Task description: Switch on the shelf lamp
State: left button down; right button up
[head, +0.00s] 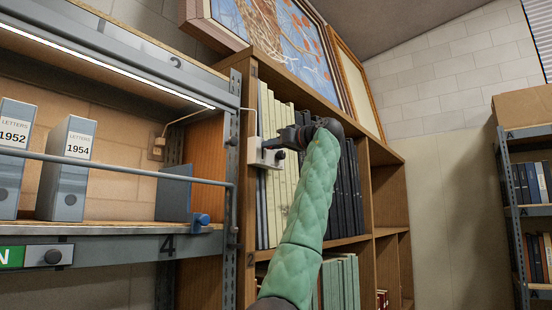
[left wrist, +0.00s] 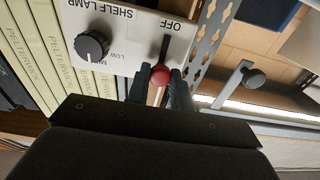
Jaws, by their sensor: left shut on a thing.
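The shelf lamp's white switch plate (head: 252,156) is on the bookcase's left upright. In the left wrist view the plate (left wrist: 125,25) appears upside down, with a black dial (left wrist: 92,45), the words SHELF LAMP, and a slot marked OFF at one end. A red knob (left wrist: 160,75) sits at the slot end away from OFF. My left gripper (head: 276,143) is shut on this red knob, one dark finger on each side (left wrist: 160,90). The lamp strip (head: 115,70) under the upper shelf shows bright white. My right gripper is not in view.
Cream binders (head: 272,210) stand close beside the plate, with dark volumes to their right. Grey letter boxes (head: 68,170) stand on that rack. Framed pictures (head: 285,40) rest on top.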

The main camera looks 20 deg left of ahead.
pick_arm(q)
jog(key=shift+r, duration=0.15)
jog(key=c, duration=1.2)
grip_release()
jog(key=b+v, duration=0.4)
jog(key=v, duration=0.3)
jog(key=shift+d, duration=0.35)
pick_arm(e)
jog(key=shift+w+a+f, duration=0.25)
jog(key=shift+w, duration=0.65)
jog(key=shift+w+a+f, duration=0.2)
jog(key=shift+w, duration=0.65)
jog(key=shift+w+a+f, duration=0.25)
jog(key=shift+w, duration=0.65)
